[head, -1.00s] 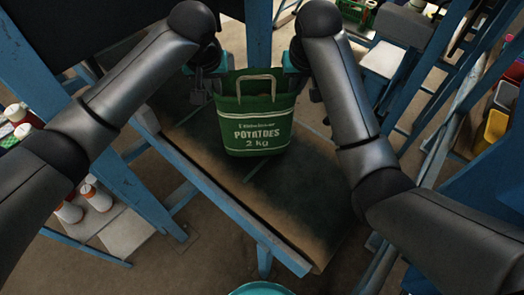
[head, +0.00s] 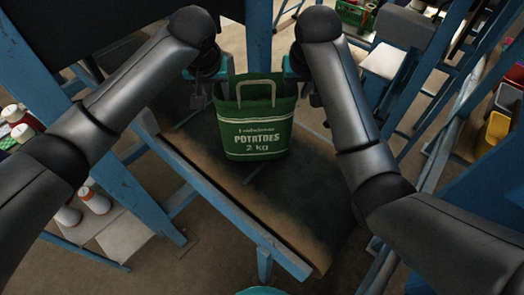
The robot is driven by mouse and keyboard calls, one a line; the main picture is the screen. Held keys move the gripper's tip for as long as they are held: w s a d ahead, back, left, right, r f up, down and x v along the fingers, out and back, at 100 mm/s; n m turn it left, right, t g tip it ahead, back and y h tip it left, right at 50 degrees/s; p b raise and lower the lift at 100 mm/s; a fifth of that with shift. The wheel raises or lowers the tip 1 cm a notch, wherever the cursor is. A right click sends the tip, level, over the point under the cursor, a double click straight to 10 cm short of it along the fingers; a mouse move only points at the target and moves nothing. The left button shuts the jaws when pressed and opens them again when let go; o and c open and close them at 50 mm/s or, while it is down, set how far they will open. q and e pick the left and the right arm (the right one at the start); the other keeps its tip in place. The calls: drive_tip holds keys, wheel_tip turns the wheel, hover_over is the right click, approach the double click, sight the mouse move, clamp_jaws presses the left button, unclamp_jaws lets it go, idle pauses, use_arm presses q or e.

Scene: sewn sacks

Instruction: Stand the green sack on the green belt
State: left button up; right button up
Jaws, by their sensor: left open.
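The green sack (head: 252,140), printed "POTATOES 2 kg", stands upright on the dark, worn belt (head: 290,205), which looks greenish in the middle and brown along its edges. The sack's mouth faces up and its pale handle loop stands at the front rim. My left gripper (head: 212,84) is at the sack's upper left side, open, with a teal fingertip near the rim. My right gripper (head: 296,72) is at the upper right side, mostly hidden behind my own arm, so its jaws do not show clearly. Whether either gripper touches the sack cannot be told.
A blue frame rail (head: 230,215) runs along the belt's near left edge, and a blue post (head: 258,35) rises behind the sack. Bottles (head: 95,200) stand on a low shelf at left. Coloured bins (head: 497,127) are at far right. The near part of the belt is bare.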

use_arm(q)
drive_tip(key=o, duration=0.5)
drive_tip(key=v, duration=1.2)
use_arm(e)
drive_tip(key=shift+o, duration=0.4)
drive_tip(key=o, duration=0.7)
